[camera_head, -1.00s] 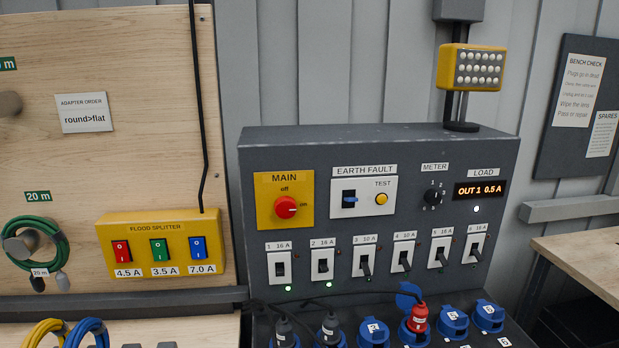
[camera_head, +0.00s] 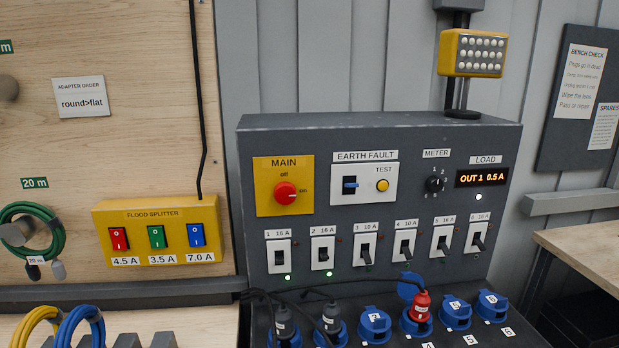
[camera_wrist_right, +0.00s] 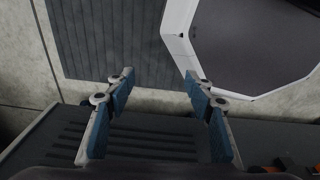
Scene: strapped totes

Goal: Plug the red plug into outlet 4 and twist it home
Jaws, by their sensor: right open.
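The red plug (camera_head: 421,303) sits upright in outlet 4 (camera_head: 415,325), a blue socket on the sloped front of the grey panel. The blue lid (camera_head: 410,286) of that outlet is flipped up behind the plug, and a black cable runs from the plug to the left. Whether the plug is twisted home cannot be told. My right gripper (camera_wrist_right: 157,92) is open and empty in the right wrist view, with its blue-padded fingers spread above a dark ribbed surface (camera_wrist_right: 140,145). No gripper shows in the head view.
Black plugs stand in outlet 1 (camera_head: 284,325) and outlet 2 (camera_head: 331,320). Outlets 3 (camera_head: 375,322), 5 (camera_head: 455,312) and 6 (camera_head: 492,305) have closed blue lids. Breaker switches line the panel (camera_head: 380,135); green lamps glow under 1 and 2. The load display (camera_head: 482,178) reads OUT 1 0.5 A.

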